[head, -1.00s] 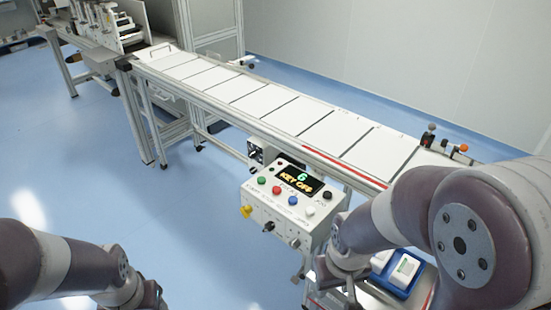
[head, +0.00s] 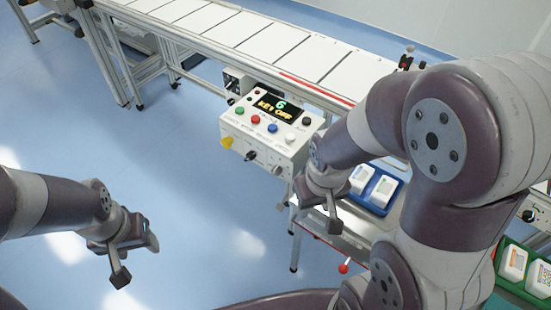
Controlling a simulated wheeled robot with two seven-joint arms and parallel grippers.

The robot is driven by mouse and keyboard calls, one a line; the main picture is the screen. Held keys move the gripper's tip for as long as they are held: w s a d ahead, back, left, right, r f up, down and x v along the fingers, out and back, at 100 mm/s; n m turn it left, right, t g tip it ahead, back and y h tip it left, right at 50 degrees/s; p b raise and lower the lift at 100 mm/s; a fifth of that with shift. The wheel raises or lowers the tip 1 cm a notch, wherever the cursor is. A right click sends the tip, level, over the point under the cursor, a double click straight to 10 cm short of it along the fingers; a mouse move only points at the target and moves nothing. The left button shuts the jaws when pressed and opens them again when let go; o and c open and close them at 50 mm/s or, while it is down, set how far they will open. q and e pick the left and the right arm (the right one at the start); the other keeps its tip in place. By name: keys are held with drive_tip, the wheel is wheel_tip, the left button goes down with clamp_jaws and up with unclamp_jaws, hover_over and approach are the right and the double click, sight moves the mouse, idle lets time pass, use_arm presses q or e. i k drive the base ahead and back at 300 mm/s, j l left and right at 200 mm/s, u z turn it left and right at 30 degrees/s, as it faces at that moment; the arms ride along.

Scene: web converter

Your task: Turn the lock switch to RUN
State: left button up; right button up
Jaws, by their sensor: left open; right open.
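The white control box (head: 265,130) hangs at the side of the conveyor in the head view. Its small display (head: 277,107) reads "6" and "KEY OFF". On its front face are a yellow knob (head: 226,142), a dark rotary switch (head: 250,155) and another small switch (head: 277,170). Which one is the lock switch, and its exact angle, is too small to tell. My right gripper (head: 328,215) is open and empty, to the right of the box and apart from it. My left gripper (head: 135,262) is open and empty over the floor, lower left of the box.
Colored push buttons (head: 255,119) sit on the box's top panel. The conveyor (head: 260,42) runs behind it with white plates. A blue tray (head: 386,190) with white items lies right of my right gripper. A green tray (head: 520,290) is at lower right. The blue floor (head: 190,190) in front is clear.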

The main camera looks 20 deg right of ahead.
sight(226, 142)
drive_tip(key=j+z, duration=0.35)
drive_tip(key=i+j+z, duration=0.1)
drive_tip(key=z, duration=0.25)
drive_tip(key=j+z, duration=0.35)
